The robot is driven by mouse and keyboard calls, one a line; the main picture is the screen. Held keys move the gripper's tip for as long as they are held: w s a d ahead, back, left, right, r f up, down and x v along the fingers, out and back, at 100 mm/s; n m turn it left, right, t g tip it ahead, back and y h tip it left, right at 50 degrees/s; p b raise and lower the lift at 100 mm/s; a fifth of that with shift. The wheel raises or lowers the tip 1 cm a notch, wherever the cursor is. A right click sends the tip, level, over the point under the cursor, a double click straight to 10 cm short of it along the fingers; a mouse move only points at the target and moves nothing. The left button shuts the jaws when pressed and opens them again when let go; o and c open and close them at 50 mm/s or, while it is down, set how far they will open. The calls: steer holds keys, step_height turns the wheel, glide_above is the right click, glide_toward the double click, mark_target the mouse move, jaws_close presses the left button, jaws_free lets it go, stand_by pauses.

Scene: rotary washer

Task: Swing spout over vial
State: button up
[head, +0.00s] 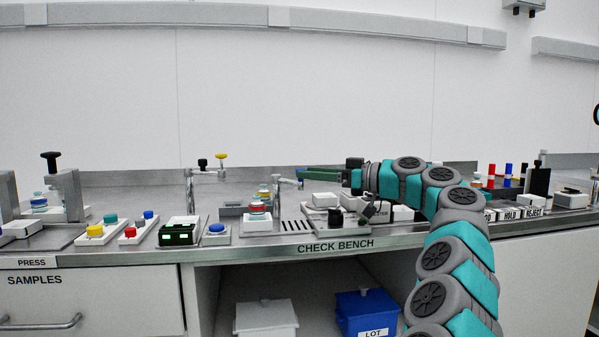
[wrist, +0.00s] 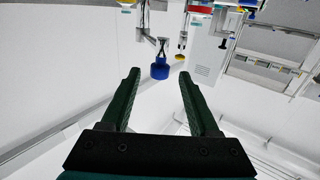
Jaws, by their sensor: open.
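My gripper (head: 303,173) is open and empty, its green fingers reaching left above the bench. It also shows in the wrist view (wrist: 159,74). There a blue knob (wrist: 160,70) on a thin metal arm appears between the fingertips, apparently beyond them; contact cannot be told. A slim metal post with a short spout-like arm (head: 281,185) stands just left of my fingers in the head view. A vial with red and blue bands (head: 258,211) stands on a white block in front of it. A second banded vial (head: 264,191) is behind. Whether the spout is over a vial cannot be told.
Another post with an arm (head: 190,188) stands farther left, near black (head: 202,163) and yellow (head: 221,157) knobs. A green-lit box (head: 179,231) and a blue button (head: 216,229) sit at the front. White blocks (head: 325,200) lie below my gripper. The air above is clear.

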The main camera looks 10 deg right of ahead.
steer(key=x, duration=0.3)
steer(key=shift+w+a, duration=0.1)
steer(key=shift+w, duration=0.05)
jaws_close()
stand_by(0.4)
stand_by(0.9)
